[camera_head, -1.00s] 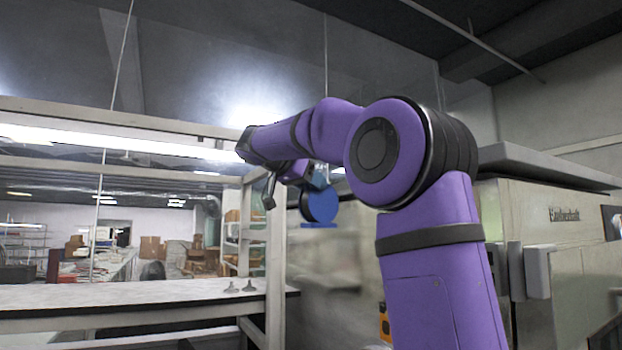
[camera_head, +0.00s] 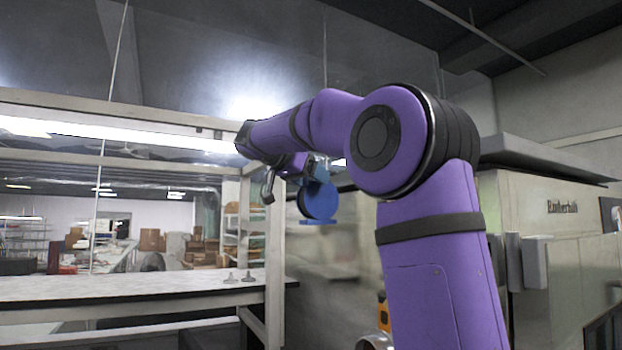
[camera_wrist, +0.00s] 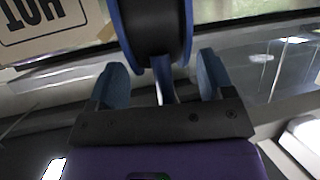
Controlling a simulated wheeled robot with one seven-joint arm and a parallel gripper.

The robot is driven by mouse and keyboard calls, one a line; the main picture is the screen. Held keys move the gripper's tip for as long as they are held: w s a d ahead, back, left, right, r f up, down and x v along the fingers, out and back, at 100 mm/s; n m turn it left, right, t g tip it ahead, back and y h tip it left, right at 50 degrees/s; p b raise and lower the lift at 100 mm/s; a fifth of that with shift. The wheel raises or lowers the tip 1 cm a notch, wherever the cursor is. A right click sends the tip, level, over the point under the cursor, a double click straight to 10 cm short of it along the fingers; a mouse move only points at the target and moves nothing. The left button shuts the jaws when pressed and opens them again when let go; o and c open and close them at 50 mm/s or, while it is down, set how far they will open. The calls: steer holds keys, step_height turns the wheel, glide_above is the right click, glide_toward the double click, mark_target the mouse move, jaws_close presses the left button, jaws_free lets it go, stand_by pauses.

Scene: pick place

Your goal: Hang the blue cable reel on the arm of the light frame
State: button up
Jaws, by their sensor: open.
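The blue cable reel (camera_head: 321,201), with a dark core, hangs in the air just under my gripper (camera_head: 317,172) in the head view. In the wrist view, the reel (camera_wrist: 183,25) is at the top, just beyond the fingertips. My gripper (camera_wrist: 162,75) is open, with one blue finger on each side of a narrow pale bar (camera_wrist: 164,88) that runs toward the reel. I cannot tell whether this bar belongs to the reel or to the frame. The light frame (camera_head: 276,250) has a pale upright left of the reel. Its arm is not clearly visible.
A worktop (camera_head: 130,287) with small knobs (camera_head: 239,277) lies at the left. A pale beam (camera_head: 100,110) crosses above it. A large pale machine cabinet (camera_head: 545,230) stands at the right.

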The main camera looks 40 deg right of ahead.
steer(key=v, duration=1)
steer(key=shift+a+r, duration=0.15)
steer(key=shift+a, duration=0.25)
